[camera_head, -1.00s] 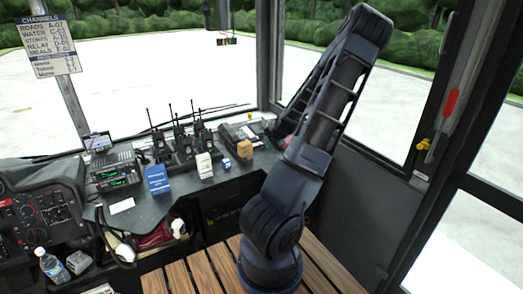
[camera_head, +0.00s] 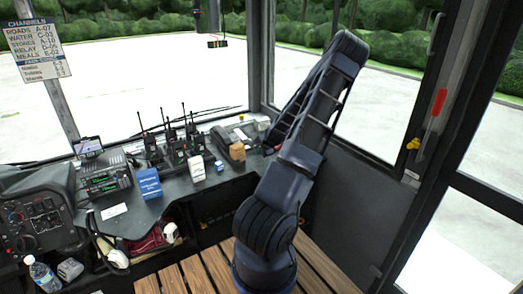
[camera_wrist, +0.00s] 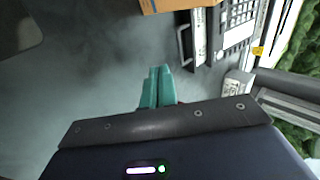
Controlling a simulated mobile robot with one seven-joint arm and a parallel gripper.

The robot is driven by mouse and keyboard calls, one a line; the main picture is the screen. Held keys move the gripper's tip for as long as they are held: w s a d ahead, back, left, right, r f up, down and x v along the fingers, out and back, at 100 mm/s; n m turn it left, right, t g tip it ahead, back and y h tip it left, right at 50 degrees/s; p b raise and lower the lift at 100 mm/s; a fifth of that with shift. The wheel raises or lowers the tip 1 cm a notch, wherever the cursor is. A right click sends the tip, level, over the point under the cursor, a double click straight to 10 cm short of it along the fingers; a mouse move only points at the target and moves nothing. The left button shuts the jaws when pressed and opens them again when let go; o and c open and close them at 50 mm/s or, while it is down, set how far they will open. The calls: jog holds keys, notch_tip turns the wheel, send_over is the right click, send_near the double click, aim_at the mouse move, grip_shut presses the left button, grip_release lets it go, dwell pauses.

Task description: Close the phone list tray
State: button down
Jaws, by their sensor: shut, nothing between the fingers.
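The desk phone (camera_head: 234,133) sits on the dark counter near the windshield. The wrist view shows its keypad (camera_wrist: 238,14) at the top right. The phone list tray (camera_wrist: 199,38) sticks out from the phone's left side, with a pale list strip and a thin grey handle (camera_wrist: 184,46) at its outer edge. The tray is too small to make out clearly in the head view. My gripper (camera_wrist: 160,70) has its teal fingers together and empty, over the counter below and left of the handle, apart from it. In the head view my arm hides it.
An orange-brown box (camera_wrist: 165,4) is at the wrist view's top edge; it stands in front of the phone in the head view (camera_head: 237,152). Several radios (camera_head: 180,142), a white box (camera_head: 197,168) and a blue box (camera_head: 149,183) stand further left. Grey counter left of my fingers is clear.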

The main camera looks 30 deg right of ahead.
aim_at(249, 149)
jog(key=w, duration=0.1)
jog(key=w+f, duration=0.1)
jog(key=w, duration=0.1)
jog(key=w+f, duration=0.1)
jog(key=shift+w+f, duration=0.1)
jog(key=shift+w, duration=0.5)
jog(key=shift+w, duration=2.85)
